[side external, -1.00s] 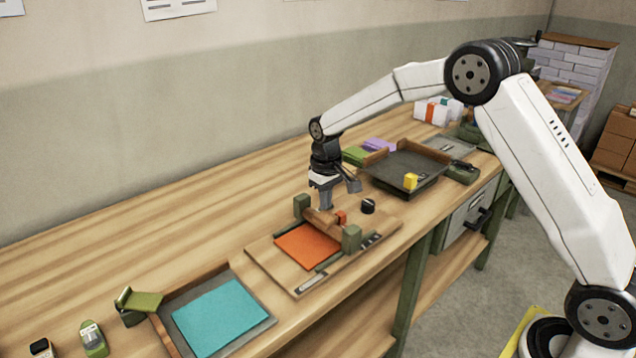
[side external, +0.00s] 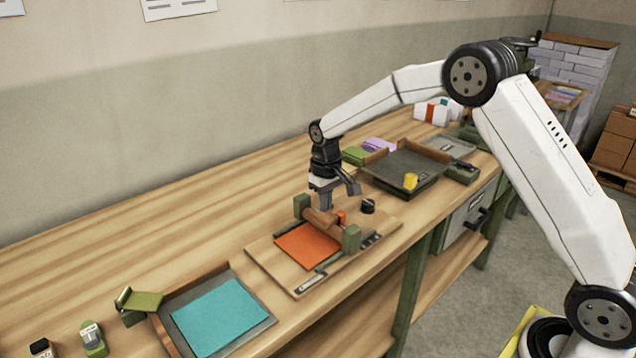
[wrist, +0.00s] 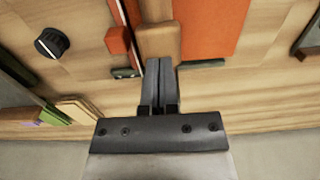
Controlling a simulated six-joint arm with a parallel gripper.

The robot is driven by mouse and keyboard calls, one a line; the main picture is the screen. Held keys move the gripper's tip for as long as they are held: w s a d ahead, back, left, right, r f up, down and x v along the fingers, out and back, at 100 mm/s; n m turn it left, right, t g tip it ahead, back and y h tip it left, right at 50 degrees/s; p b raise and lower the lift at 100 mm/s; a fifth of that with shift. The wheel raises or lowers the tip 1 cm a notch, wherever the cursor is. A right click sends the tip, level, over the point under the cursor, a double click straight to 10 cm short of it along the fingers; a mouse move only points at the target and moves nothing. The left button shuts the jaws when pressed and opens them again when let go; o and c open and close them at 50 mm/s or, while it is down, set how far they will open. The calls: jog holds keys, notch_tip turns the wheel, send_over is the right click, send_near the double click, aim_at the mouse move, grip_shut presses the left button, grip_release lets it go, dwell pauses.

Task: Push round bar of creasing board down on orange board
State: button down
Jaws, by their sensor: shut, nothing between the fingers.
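The creasing board (side external: 268,262) is a wooden base on the bench with two green posts. Its round wooden bar (side external: 322,220) spans between the posts, across the back edge of the orange board (side external: 306,246), which lies flat on the base. In the wrist view the bar (wrist: 160,41) lies just past my fingertips, beside the orange board (wrist: 212,25). My gripper (side external: 325,207) is shut and empty, pointing down at the bar near the far post. In the wrist view my gripper's closed fingertips (wrist: 159,62) are at the bar's end; I cannot tell if they touch.
A small red block (side external: 341,216) and a black knob (side external: 368,206) sit behind the bar. A tray with a teal sheet (side external: 222,314) is at front left. A dark tray (side external: 405,163) with a yellow piece (side external: 410,181) stands behind.

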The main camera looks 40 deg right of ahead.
aim_at(326, 215)
jog(key=shift+f, duration=1.5)
dwell(0.8)
jog(key=shift+r, duration=0.1)
jog(key=shift+r, duration=3.55)
jog(key=shift+s, duration=0.15)
jog(key=shift+s+a, duration=0.15)
jog(key=shift+s, duration=0.4)
jog(key=s+a+f+t, duration=0.1)
jog(key=s, duration=1)
jog(key=s+a+f+t, duration=0.1)
jog(key=s+f, duration=0.1)
jog(key=s, duration=1)
jog(key=shift+s+t, duration=0.25)
jog(key=shift+t, duration=0.05)
jog(key=shift+a, duration=0.1)
